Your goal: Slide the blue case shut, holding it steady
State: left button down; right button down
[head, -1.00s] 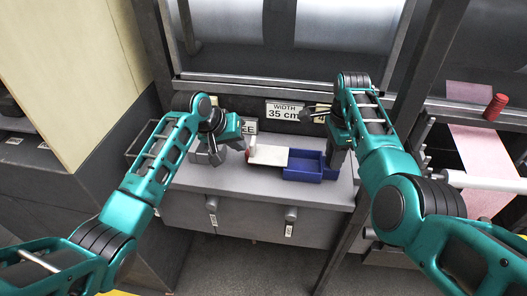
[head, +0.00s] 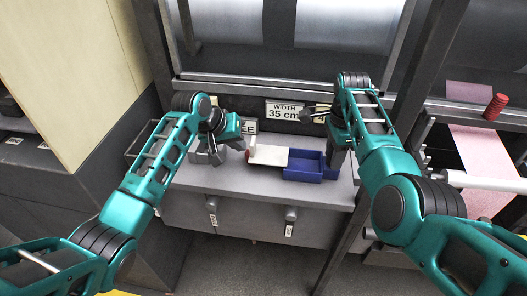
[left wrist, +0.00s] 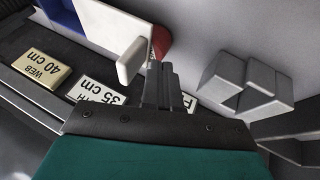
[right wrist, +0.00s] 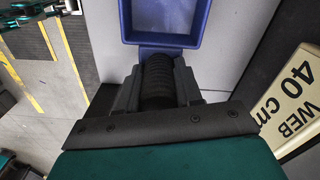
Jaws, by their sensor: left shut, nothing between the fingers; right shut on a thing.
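The blue case (head: 304,174) lies on the grey bench top, with its open blue tray at the right and a white flat part (head: 269,155) reaching out to the left. The white part has an upright white tab (left wrist: 131,60) at its left end; a red thing (left wrist: 161,40) is beside the tab. My left gripper (left wrist: 165,75) is shut and empty, its fingertips close to the tab; I cannot tell whether they touch. My right gripper (right wrist: 155,82) is shut on a black ribbed grip (right wrist: 157,78) at the case's right end. The open tray (right wrist: 165,20) looks empty.
Grey blocks (left wrist: 248,88) stand close beside my left gripper. Lettered signs, one reading 35 cm (head: 286,110), stand along the back of the bench. Metal rollers are behind. The bench top (head: 257,185) in front of the case is clear.

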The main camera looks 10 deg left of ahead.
aim_at(280, 152)
pick_arm(q)
jog(key=shift+d, duration=0.1)
pick_arm(e)
jog(key=shift+s+f, duration=0.15)
jog(key=shift+f, duration=0.05)
pick_arm(q)
jog(key=shift+d, duration=4.75)
jog(key=shift+a, duration=0.15)
jog(key=shift+r, duration=0.1)
jog(key=shift+r, duration=1.65)
jog(key=r, duration=0.1)
jog(key=a+r, duration=0.1)
jog(key=r, duration=0.1)
jog(key=shift+a+r, duration=0.1)
jog(key=shift+r, duration=0.1)
